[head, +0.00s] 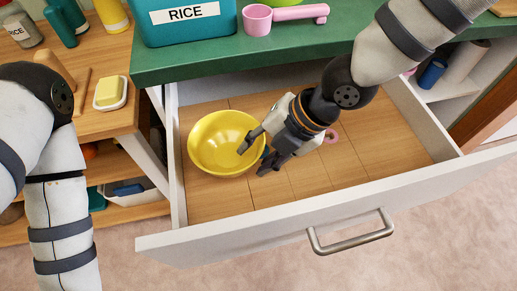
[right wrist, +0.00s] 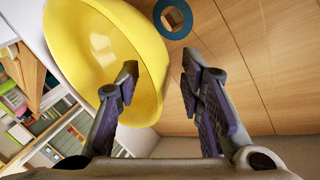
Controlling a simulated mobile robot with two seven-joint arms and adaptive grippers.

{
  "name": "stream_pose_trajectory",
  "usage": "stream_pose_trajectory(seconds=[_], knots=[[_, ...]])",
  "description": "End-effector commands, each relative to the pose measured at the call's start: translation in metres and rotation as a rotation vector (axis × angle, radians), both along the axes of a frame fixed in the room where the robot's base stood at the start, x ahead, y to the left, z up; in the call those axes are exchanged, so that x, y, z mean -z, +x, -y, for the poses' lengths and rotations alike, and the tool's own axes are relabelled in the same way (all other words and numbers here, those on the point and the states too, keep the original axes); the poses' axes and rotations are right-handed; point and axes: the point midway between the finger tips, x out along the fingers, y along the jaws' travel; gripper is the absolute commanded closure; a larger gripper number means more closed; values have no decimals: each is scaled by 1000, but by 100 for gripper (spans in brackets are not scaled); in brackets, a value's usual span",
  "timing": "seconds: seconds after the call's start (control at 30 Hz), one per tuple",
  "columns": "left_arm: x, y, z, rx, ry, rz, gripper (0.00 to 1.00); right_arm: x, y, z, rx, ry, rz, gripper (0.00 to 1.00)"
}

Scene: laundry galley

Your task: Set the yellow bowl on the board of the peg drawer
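The yellow bowl (head: 222,143) is at the left end of the open peg drawer, over its wooden board (head: 375,150). It looks upright; I cannot see its underside. My right gripper (head: 257,157) is at the bowl's right side with its fingers apart. In the right wrist view, the bowl (right wrist: 110,45) fills the upper left. One finger of the gripper (right wrist: 158,88) overlaps the bowl's inside and the other is outside its rim, with gaps showing. My left arm is at the left of the head view, but its gripper is out of view.
A blue ring around a wooden peg (right wrist: 174,18) is beside the bowl. The green counter (head: 300,45) overhangs the drawer's back, bearing a teal rice box (head: 187,22) and pink scoop (head: 258,20). The drawer front (head: 220,235) borders the near side.

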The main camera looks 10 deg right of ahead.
Motion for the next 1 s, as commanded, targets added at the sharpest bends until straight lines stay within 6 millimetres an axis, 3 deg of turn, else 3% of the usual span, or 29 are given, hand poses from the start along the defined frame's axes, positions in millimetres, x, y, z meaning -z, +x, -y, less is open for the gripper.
stream_pose_trajectory(seconds=[0.17,0.27,0.6,0.7,1.0], knots=[[0,0,0,0,0,1,60,-2,0,0,0,0,0,65],[-2,2,0,0,0,8,60,-12,0,4,3,3,2,65],[-18,18,0,-2,0,63,60,-87,-8,45,5,6,9,65],[-21,21,0,-2,-1,73,60,-100,-10,54,3,3,6,65],[-22,22,0,-2,-1,75,60,-106,-13,60,0,-1,-3,65]])
